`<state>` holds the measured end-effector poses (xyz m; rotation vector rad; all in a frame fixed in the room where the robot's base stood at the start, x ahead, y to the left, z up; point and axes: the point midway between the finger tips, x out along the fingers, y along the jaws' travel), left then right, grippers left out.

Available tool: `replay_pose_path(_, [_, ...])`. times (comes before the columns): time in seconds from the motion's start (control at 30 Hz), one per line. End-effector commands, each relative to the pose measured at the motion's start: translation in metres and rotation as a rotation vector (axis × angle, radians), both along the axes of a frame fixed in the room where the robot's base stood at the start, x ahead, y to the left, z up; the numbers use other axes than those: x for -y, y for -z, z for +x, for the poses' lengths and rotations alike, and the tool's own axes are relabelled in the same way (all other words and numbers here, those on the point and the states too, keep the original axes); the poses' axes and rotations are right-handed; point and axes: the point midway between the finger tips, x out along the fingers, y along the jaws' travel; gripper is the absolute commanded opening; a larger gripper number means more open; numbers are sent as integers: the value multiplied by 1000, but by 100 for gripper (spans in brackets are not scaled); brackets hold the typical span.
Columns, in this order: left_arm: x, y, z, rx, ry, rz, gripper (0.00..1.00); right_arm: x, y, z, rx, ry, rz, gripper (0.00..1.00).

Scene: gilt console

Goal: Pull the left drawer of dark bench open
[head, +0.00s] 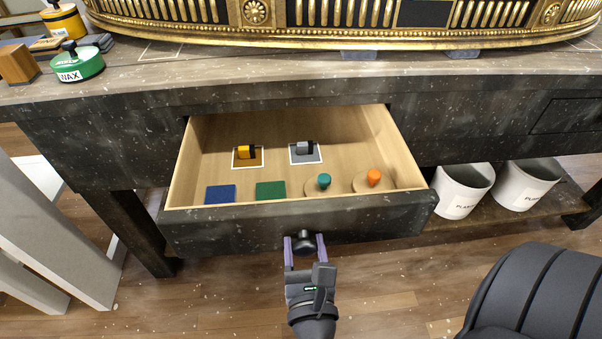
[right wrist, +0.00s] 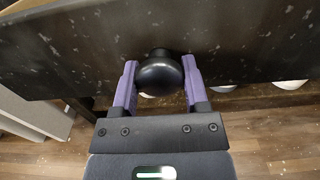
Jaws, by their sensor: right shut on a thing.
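The left drawer (head: 300,224) of the dark bench (head: 80,135) stands pulled out, with its pale wooden inside in view. Its round black knob (head: 304,241) is on the middle of the drawer front. My right gripper (head: 306,246) is shut on the knob, one purple finger on each side. In the right wrist view the knob (right wrist: 160,73) sits between the two fingers, against the speckled dark drawer front (right wrist: 235,40). My left gripper does not show.
The drawer holds a blue square (head: 220,194), a green square (head: 270,190) and several small yellow, grey, teal and orange items. Two white bins (head: 463,190) stand on the lower shelf at right. A pale leg-like panel (head: 50,215) stands at left. A gilt console piece (head: 330,35) rests on top.

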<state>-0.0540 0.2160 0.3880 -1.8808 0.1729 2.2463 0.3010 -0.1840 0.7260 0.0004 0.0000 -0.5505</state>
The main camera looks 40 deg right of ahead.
Motion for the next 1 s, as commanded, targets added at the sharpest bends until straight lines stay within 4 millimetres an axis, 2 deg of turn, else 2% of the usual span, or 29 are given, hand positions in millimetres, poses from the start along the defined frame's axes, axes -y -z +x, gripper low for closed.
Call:
replay_pose_path(0.23, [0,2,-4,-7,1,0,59,-9,0,-15,-1,0,-1,0])
replay_pose_path(0.67, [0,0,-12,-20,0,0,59,-11,0,-17,-1,0,-1,0])
replay_pose_path(0.7, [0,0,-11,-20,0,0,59,-11,0,-17,-1,0,-1,64])
replay_pose_path(0.83, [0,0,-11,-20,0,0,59,-11,0,-17,-1,0,-1,90])
replay_pose_path(1.0, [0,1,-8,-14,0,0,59,-11,0,-17,-1,0,-1,90])
